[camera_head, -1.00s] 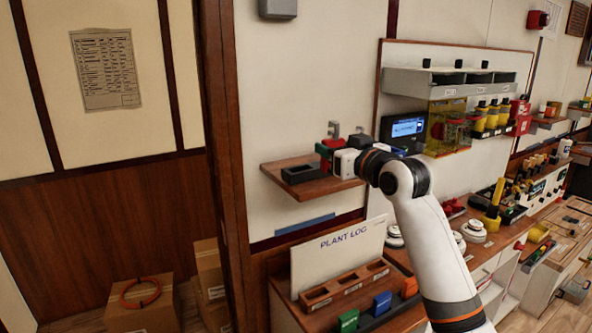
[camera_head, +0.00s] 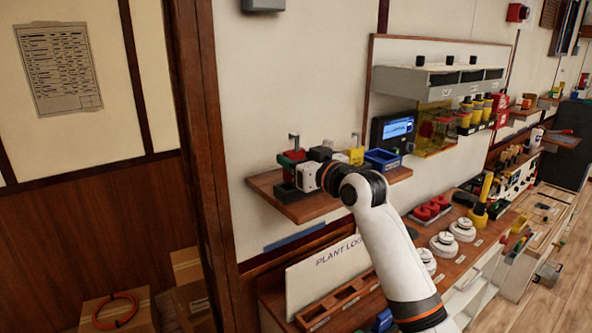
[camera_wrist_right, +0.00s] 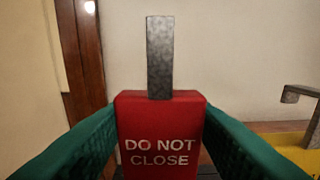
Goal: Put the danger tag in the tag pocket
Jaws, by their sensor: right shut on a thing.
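The danger tag is a red block marked "DO NOT CLOSE" (camera_wrist_right: 160,140) in the right wrist view, upright. It shows small and red in the head view (camera_head: 293,155). My right gripper (camera_head: 291,162) is shut on it, with green fingers on both sides in the right wrist view (camera_wrist_right: 160,125). A grey strip (camera_wrist_right: 160,57) stands above the tag; I cannot tell whether it belongs to the tag. A dark open box (camera_head: 286,193), perhaps the tag pocket, sits on the wooden shelf below the tag, partly hidden by my gripper. My left gripper is not in view.
The wooden shelf (camera_head: 317,206) also holds a yellow item (camera_head: 355,156) and a blue bin (camera_head: 382,160) to the right. A blue-screen panel (camera_head: 397,128) is on the wall. The "PLANT LOG" board (camera_head: 318,277) stands below.

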